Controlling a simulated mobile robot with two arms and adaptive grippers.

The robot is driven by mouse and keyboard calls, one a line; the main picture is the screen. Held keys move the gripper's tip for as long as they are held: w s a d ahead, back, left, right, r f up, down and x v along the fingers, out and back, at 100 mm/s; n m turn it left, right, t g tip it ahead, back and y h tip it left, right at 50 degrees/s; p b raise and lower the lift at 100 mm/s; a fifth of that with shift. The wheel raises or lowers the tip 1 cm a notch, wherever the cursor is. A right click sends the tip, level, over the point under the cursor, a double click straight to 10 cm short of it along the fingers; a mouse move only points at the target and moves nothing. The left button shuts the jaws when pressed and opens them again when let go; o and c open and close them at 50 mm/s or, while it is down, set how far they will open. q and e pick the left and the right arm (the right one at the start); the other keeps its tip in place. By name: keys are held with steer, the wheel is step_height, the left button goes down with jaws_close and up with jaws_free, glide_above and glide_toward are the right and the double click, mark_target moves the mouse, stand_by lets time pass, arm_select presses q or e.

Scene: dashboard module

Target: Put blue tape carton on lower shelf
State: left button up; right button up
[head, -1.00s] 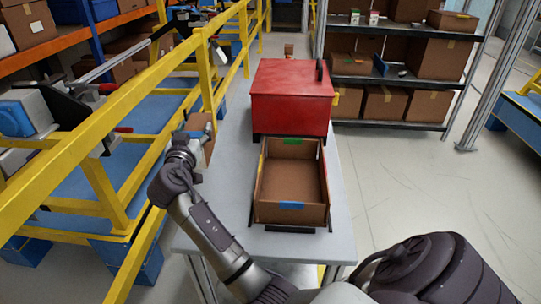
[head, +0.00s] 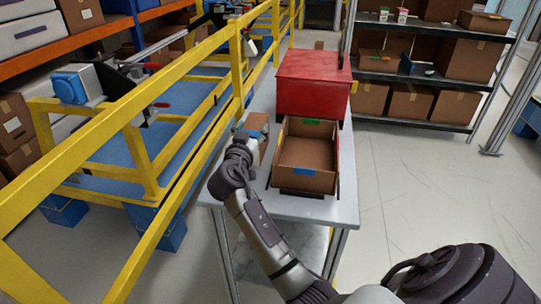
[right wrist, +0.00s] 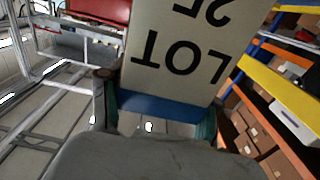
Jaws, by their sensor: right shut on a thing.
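A brown carton (head: 256,124) is held by my right gripper (head: 245,137), near the left edge of the grey table in the head view. In the right wrist view the carton (right wrist: 180,45) fills the upper middle, with upside-down "LOT" lettering and a blue tape band (right wrist: 155,106) at its near end. The fingers are shut on its two sides. A dark rack at the upper right has a lower shelf (head: 420,124) bearing brown cartons. The table also has a grey lower level (head: 285,245), partly hidden by my arm. My left gripper is not in view.
A red box (head: 312,82) and an open brown tray (head: 305,155) with green and blue tape stand on the grey table (head: 335,208). A yellow railing (head: 130,115) runs along the left. The floor (head: 410,190) right of the table is clear.

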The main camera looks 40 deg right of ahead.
steer(key=f, duration=0.4)
steer(key=shift+w+d, duration=0.2)
steer(key=shift+w, duration=0.1)
step_height(320, 180, down, 3)
steer(key=shift+s+a+f, duration=0.1)
steer(key=shift+f, duration=0.25)
steer(key=o, duration=1.1)
steer(key=shift+f, duration=0.1)
steer(key=o, duration=0.4)
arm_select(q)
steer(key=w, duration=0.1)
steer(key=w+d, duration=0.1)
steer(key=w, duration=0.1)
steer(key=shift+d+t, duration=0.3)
arm_select(e)
steer(key=shift+o, duration=0.2)
